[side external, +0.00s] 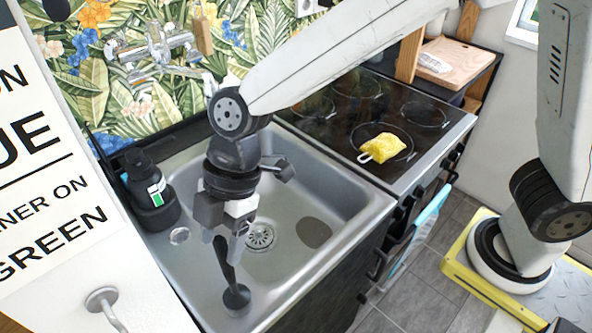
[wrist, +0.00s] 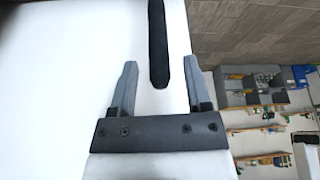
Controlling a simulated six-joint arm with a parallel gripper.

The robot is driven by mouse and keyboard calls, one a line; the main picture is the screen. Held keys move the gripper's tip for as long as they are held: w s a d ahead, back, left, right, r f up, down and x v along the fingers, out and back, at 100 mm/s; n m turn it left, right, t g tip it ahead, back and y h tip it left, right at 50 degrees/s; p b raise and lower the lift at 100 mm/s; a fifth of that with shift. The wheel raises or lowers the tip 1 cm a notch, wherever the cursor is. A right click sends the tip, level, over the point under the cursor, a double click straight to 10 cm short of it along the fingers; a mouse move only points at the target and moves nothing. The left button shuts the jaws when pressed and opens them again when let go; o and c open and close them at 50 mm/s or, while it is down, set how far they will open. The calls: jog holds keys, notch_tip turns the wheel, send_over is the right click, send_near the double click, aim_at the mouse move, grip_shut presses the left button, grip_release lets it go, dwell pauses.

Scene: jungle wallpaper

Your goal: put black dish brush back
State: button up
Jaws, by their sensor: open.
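The black dish brush (side external: 237,298) is at the front of the metal sink (side external: 330,190), its round head low and its handle rising toward my gripper. My gripper (side external: 224,236) is over the sink, pointing down, with its fingers apart around the handle's upper end. In the wrist view, the brush handle (wrist: 158,40) reaches in from the top, and its end lies between the two open fingers of my gripper (wrist: 158,62) with gaps on both sides. A black round holder (side external: 158,212) with a black bottle (side external: 145,172) stands at the sink's left edge.
A tap (side external: 155,50) is on the patterned back wall. A yellow sponge or cloth (side external: 378,147) lies on the black stovetop (side external: 345,105) to the right. A white sign (side external: 45,160) covers the left edge. The sink's right half is free.

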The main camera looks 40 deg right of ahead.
jog(key=v, duration=0.9)
jog(key=shift+r, duration=0.35)
jog(key=shift+d, duration=0.1)
jog(key=w+d+f+m+t+h, duration=0.1)
jog(key=d+f+m, duration=0.4)
jog(key=d, duration=0.3)
jog(key=w+d+f+m+t+h, duration=0.1)
jog(key=w+d+f+m+h, duration=0.1)
jog(key=d+f+m, duration=0.5)
jog(key=s+d+f+m, duration=0.2)
jog(key=d+m, duration=0.2)
jog(key=d, duration=0.3)
jog(key=s+d+f+m+t+h, duration=0.1)
jog(key=s+d+f+m, duration=0.1)
jog(key=d, duration=0.5)
jog(key=shift+s+m+h, duration=0.3)
jog(key=shift+s+m, duration=0.4)
jog(key=shift+m, duration=0.2)
